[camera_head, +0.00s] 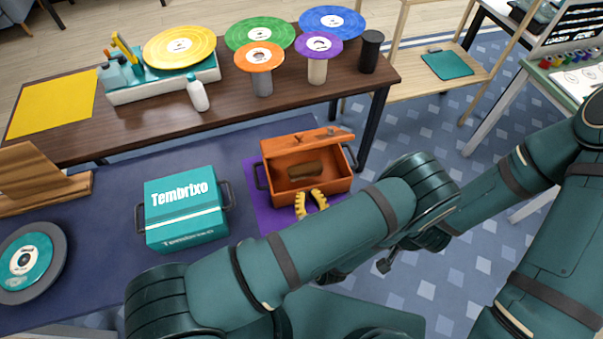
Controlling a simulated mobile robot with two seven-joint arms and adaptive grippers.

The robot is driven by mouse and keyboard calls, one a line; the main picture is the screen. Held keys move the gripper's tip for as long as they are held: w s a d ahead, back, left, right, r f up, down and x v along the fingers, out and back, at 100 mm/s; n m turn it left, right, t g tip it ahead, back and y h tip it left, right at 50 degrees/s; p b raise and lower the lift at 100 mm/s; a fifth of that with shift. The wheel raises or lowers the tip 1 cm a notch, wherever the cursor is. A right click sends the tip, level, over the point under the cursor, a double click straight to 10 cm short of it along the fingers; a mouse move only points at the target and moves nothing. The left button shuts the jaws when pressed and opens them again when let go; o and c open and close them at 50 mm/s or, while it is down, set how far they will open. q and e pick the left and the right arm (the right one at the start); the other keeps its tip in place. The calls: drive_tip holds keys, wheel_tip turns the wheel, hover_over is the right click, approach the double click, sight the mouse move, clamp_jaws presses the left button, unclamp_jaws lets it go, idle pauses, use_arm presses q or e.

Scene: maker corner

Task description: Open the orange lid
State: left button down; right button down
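The orange box (327,187) stands on a purple mat (258,174) with its front toward me. Its orange lid (310,143) is raised and tipped to the back, so the inside shows. A brown block-like thing (292,170) lies inside. My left gripper (311,194) shows as two curved yellow fingers just in front of the box, apart and with nothing visible between them. Whether they touch the box front I cannot tell. My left arm hides the base of this gripper. My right arm runs behind the left elbow and its fingers are hidden.
A teal "Tembrixo" box (184,209) with dark side handles stands left of the orange box. A grey disc with a teal label (30,263) and a wooden stand (40,178) lie further left. The brown table (150,123) behind holds a turntable and coloured discs.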

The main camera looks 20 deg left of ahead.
sight(302, 136)
use_arm(q)
drive_tip(key=r+x, duration=0.3)
drive_tip(key=x, duration=0.9)
drive_tip(key=shift+a, duration=0.2)
use_arm(e)
drive_tip(key=shift+w+r, duration=0.1)
drive_tip(key=shift+r, duration=0.2)
use_arm(q)
drive_tip(key=shift+w+r+p, duration=0.1)
drive_tip(key=shift+r+p, duration=0.05)
drive_tip(key=shift+p, duration=0.4)
use_arm(e)
drive_tip(key=shift+w+a+r, duration=0.15)
drive_tip(key=shift+a, duration=0.25)
drive_tip(key=shift+w+a+r, duration=0.1)
drive_tip(key=shift+a+r, duration=0.05)
drive_tip(key=shift+a, duration=0.2)
